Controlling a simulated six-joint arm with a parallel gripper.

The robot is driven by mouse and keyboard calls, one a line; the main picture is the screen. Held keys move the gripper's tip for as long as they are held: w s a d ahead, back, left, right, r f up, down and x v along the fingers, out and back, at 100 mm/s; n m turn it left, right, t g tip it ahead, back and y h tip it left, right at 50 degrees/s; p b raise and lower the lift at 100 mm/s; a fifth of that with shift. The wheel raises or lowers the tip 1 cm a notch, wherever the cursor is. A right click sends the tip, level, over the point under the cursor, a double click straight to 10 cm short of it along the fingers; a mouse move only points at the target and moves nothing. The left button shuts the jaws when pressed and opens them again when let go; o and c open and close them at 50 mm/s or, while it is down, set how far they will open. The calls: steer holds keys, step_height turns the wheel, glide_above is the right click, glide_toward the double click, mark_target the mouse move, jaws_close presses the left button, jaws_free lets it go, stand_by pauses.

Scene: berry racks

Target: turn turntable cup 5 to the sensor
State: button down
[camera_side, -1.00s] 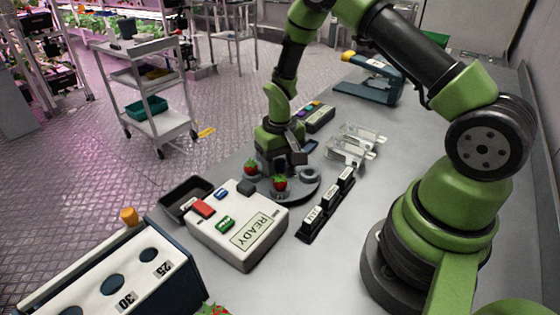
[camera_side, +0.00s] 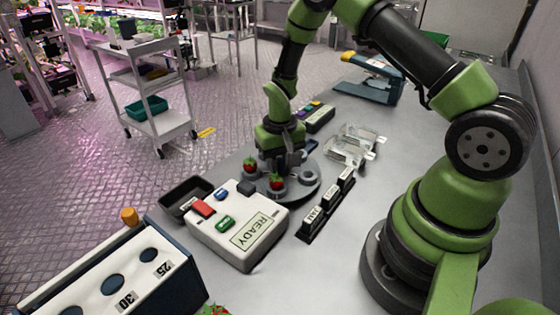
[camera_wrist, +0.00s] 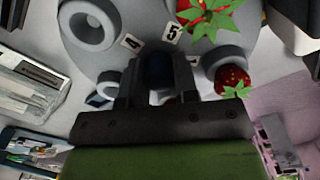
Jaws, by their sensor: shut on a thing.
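The grey round turntable (camera_side: 312,190) stands on the bench beyond the white console. In the side view it carries a strawberry (camera_side: 277,181) in a front cup, another strawberry (camera_side: 249,164) further left, and an empty grey cup (camera_side: 308,176) at right. In the wrist view, the label 5 (camera_wrist: 172,34) lies beside a cup with a strawberry (camera_wrist: 205,16); label 4 (camera_wrist: 131,42) lies by an empty cup (camera_wrist: 90,25). My gripper (camera_wrist: 157,78) points down over the turntable's middle, shut on a dark central knob (camera_wrist: 157,66), partly hidden by the fingers.
The white console (camera_side: 240,228) has coloured buttons and a READY display. A black tray (camera_side: 186,198) lies left of the turntable. A dark rack of labelled blocks (camera_side: 325,208) stands close at its right. Clear clips (camera_side: 352,146) lie behind; bare bench lies further right.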

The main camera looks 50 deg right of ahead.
steer(key=shift+m, duration=2.9)
steer(key=c, duration=0.9)
jaws_free()
steer(key=shift+o, duration=0.2)
step_height(320, 180, up, 10)
step_height(320, 180, up, 11)
glide_above(280, 160)
